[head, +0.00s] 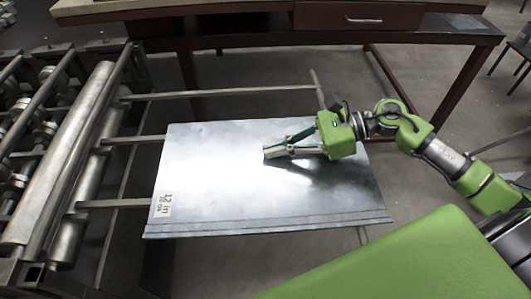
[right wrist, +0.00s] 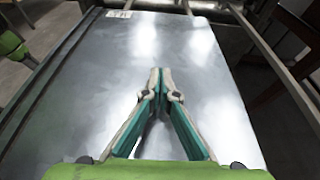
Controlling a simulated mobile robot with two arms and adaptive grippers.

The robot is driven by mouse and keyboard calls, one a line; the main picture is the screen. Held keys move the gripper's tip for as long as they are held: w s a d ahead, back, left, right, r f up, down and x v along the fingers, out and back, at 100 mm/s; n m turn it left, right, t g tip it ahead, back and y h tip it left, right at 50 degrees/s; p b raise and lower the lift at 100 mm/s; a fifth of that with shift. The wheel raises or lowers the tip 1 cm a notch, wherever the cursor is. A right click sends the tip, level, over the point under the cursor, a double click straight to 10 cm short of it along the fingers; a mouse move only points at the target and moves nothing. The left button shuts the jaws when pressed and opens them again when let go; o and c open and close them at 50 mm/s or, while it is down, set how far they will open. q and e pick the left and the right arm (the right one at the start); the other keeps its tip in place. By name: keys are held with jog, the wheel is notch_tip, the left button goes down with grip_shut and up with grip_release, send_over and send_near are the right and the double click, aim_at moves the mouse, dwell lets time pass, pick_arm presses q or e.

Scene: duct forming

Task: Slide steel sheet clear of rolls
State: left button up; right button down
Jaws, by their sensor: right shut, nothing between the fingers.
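The steel sheet (head: 230,190) is a flat, shiny grey panel with folded ridges along its near edge and a white label at its left end. It rests on metal support bars, with its left edge apart from the rolls (head: 75,150). The sheet fills most of the right wrist view (right wrist: 90,110), its label at the top. My right gripper (head: 268,153) is over the middle of the sheet, fingertips together and empty. In the right wrist view the fingertips (right wrist: 160,75) meet above the sheet; whether they touch it I cannot tell. My left gripper is not in view.
The roll-forming machine (head: 28,135) stands at the left. Support bars (head: 215,94) run from it under and behind the sheet. A brown workbench with a drawer (head: 355,17) stands at the back. Open floor (head: 270,68) shows between bench and sheet.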

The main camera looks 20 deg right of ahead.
jog(key=shift+s+f, duration=0.15)
jog(key=shift+f, duration=0.35)
jog(key=shift+r, duration=0.5)
jog(key=shift+w+a+r, duration=0.1)
jog(key=shift+w+r, duration=0.1)
jog(key=shift+d+r, duration=0.15)
jog(key=shift+d, duration=0.15)
jog(key=v, duration=1.1)
jog(key=shift+s+d, duration=0.15)
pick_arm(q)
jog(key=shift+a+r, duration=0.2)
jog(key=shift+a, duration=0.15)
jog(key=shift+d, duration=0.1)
